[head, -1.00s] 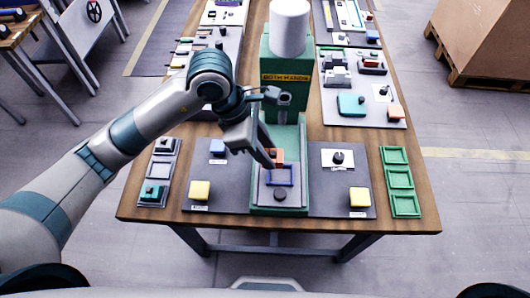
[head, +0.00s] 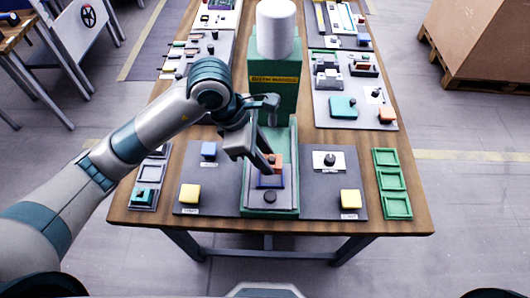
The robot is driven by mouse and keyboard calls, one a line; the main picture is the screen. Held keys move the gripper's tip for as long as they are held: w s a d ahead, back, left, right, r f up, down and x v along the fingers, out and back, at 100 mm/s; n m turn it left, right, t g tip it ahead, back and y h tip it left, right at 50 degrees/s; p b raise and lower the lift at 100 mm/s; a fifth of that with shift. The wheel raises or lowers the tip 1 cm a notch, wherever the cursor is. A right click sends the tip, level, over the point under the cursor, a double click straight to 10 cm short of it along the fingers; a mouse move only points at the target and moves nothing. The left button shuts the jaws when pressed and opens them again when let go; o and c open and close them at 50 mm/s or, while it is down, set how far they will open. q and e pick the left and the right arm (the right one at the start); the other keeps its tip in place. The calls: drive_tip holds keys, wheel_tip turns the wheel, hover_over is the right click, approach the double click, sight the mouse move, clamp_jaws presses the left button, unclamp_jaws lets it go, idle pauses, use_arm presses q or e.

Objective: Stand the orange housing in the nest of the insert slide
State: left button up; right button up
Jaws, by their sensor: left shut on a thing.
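The orange housing (head: 277,161) is between the fingers of my left gripper (head: 270,165), which is shut on it. The gripper holds it over the insert slide (head: 284,200), at the blue-rimmed nest (head: 270,183). The gripper partly hides the housing and the nest's far side. I cannot tell whether the housing touches the nest floor. My right gripper is not in view.
The green press (head: 275,95) with a white cylinder on top stands behind the slide. Green trays (head: 397,206) lie at the right edge. A grey tray (head: 144,198) lies at the left.

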use_arm(q)
drive_tip(key=shift+f+b, duration=0.35)
drive_tip(key=shift+f, duration=0.9)
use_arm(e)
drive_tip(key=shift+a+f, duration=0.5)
use_arm(q)
drive_tip(key=shift+f, duration=0.2)
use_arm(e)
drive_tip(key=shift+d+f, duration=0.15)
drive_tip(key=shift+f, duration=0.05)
use_arm(q)
drive_tip(key=shift+f+b, duration=0.25)
drive_tip(key=shift+b, duration=0.35)
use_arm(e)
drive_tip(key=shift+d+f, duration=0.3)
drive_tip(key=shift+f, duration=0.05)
use_arm(q)
drive_tip(key=shift+f, duration=0.15)
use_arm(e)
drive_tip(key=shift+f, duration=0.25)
use_arm(q)
drive_tip(key=shift+b, duration=0.3)
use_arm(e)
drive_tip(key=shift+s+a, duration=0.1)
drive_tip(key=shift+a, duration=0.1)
use_arm(q)
drive_tip(key=shift+f+b, duration=0.45)
drive_tip(key=shift+b, duration=0.1)
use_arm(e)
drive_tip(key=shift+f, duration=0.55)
